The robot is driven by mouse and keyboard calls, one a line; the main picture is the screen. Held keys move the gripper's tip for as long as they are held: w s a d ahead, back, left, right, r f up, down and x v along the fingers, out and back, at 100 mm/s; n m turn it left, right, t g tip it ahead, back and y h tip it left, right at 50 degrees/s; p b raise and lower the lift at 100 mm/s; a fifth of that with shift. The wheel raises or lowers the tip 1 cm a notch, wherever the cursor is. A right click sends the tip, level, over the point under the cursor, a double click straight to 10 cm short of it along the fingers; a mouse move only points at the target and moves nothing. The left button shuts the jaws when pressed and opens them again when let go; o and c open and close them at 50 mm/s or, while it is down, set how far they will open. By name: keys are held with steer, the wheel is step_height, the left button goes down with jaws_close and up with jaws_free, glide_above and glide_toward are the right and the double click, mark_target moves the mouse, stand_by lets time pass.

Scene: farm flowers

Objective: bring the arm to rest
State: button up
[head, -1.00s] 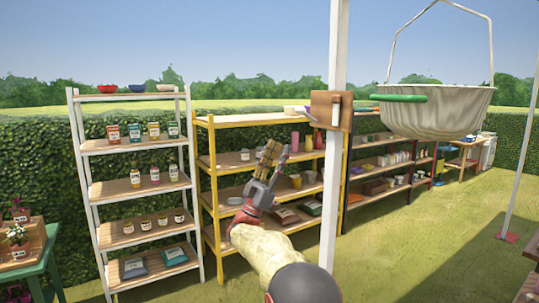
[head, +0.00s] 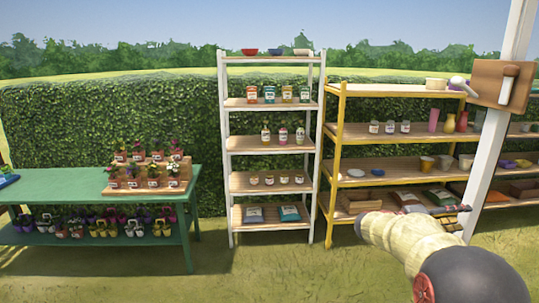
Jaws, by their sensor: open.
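My gripper (head: 462,210) is at the right, low in the head view, past the end of my pale, thick arm. It is small, seen from behind and partly hidden by the arm. Its fingers point right, in front of the yellow shelf's lower boards and close to the white post in the picture. It is open, and I see nothing held in it.
A white post (head: 490,165) with a wooden block stands at the right. A yellow shelf (head: 333,160) and a white shelf (head: 225,170) hold goods before a hedge. A green table (head: 60,185) with potted flowers stands left. The grass in front is clear.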

steer(key=s+a+f+n+g+y, duration=0.1)
steer(key=s+a+f+n+y, duration=0.1)
steer(key=s+a+f+y, duration=0.55)
steer(key=s+a+f+n+y, duration=0.1)
steer(key=s+a+f+y, duration=0.3)
steer(key=s, duration=0.6)
steer(key=s+a+r+t+y, duration=0.1)
steer(key=s+a+t+y, duration=0.1)
steer(key=s+a, duration=0.6)
steer(key=s+a+t+y, duration=0.3)
steer(key=s+a, duration=0.6)
steer(key=a, duration=0.6)
steer(key=shift+r+y+p, duration=0.4)
steer(key=shift+y, duration=0.45)
